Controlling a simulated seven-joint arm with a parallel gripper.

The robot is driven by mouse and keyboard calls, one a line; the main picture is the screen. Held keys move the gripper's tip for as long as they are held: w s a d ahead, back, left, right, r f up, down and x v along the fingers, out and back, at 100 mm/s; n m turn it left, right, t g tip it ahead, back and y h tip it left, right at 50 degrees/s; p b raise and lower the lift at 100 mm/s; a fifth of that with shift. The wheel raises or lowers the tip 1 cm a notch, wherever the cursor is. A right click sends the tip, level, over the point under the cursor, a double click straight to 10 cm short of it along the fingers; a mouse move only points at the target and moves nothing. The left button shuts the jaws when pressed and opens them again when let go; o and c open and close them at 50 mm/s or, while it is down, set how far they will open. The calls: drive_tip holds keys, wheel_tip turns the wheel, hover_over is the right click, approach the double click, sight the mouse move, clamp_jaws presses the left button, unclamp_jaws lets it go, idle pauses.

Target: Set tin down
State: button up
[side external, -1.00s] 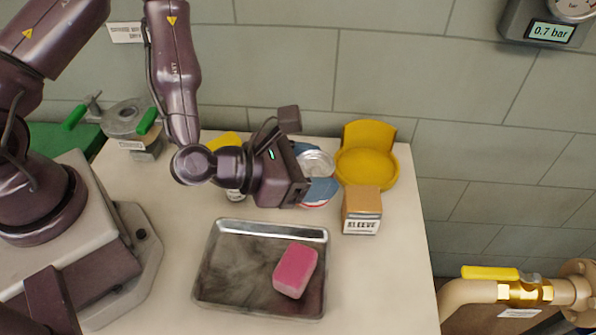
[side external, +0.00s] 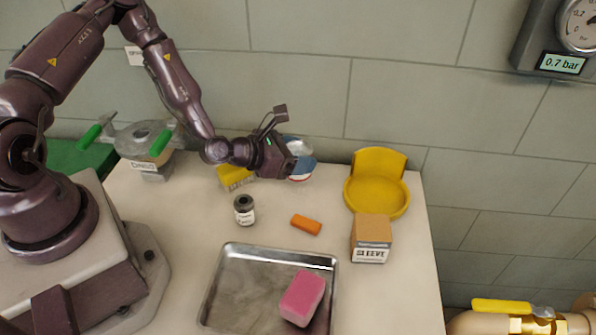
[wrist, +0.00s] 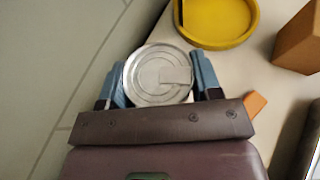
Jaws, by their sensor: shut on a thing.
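The tin shows its round silver lid in the wrist view (wrist: 158,76), held between two blue fingers. In the side view the tin (side external: 296,146) is partly hidden by my gripper (side external: 298,163). My gripper is shut on the tin at the back edge of the table, behind the orange block. The wrist view also shows my gripper (wrist: 160,82) with a finger on each side of the tin.
A yellow round holder with a raised back (side external: 377,198) stands right of my gripper. A SLEEVE box (side external: 371,238) is in front of it. An orange block (side external: 306,224), small bottle (side external: 244,210), yellow brush (side external: 234,176) and metal tray (side external: 240,275) with a pink sponge (side external: 302,298) are nearby.

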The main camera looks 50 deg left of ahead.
drive_tip(key=shift+f, duration=1.9)
drive_tip(key=shift+f, duration=0.1)
drive_tip(key=o, duration=1)
drive_tip(key=shift+s+r, duration=0.15)
drive_tip(key=shift+r, duration=0.05)
drive_tip(key=v, duration=0.7)
drive_tip(key=shift+s+a, duration=0.1)
